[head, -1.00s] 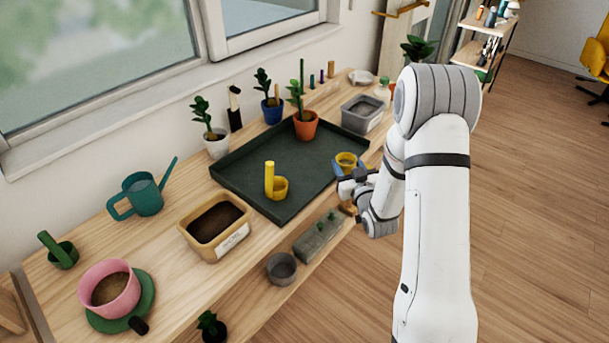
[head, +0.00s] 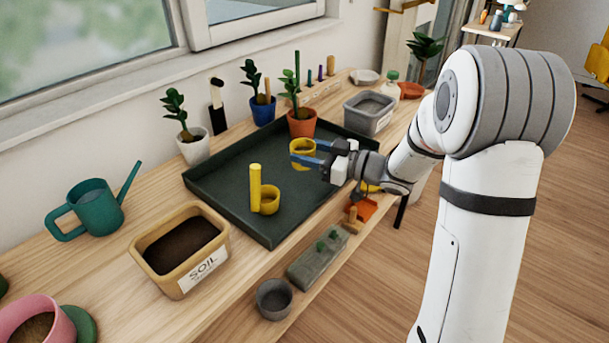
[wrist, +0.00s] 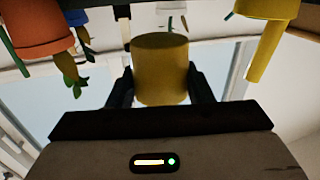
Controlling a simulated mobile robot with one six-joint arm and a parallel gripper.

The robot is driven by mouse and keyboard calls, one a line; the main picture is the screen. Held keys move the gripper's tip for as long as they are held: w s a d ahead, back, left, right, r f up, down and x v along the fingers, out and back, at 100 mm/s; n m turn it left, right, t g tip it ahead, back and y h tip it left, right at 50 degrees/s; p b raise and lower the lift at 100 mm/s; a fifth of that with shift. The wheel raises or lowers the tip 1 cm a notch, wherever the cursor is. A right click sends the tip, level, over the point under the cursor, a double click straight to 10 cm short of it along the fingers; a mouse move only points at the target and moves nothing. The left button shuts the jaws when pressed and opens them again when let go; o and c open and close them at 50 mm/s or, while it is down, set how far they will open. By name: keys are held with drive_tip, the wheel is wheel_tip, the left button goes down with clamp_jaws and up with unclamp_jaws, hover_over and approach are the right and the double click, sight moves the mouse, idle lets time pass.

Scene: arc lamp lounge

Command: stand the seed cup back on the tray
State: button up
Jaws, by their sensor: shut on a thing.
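My gripper (head: 309,153) is shut on a small yellow cup (head: 302,148) in the head view, with a blue finger on either side. The cup looks upright and is over the far right part of the dark green tray (head: 225,205); I cannot tell how high. In the wrist view, which looks upside down, the yellow cup (wrist: 160,70) sits between the dark fingers. A second yellow cup with a tall yellow post (head: 256,190) stands on the tray nearer the front, apart from my gripper.
A terracotta pot with a plant (head: 302,126) stands on the tray just behind the held cup. A grey bin (head: 368,113) is to the right at the back. A soil box (head: 180,250) and teal watering can (head: 95,208) are left. The tray's middle is clear.

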sight(308, 183)
drive_tip(key=shift+f+b, duration=0.45)
drive_tip(key=shift+f, duration=2.1)
drive_tip(key=shift+f, duration=0.1)
drive_tip(key=shift+f, duration=0.15)
drive_tip(key=o, duration=1)
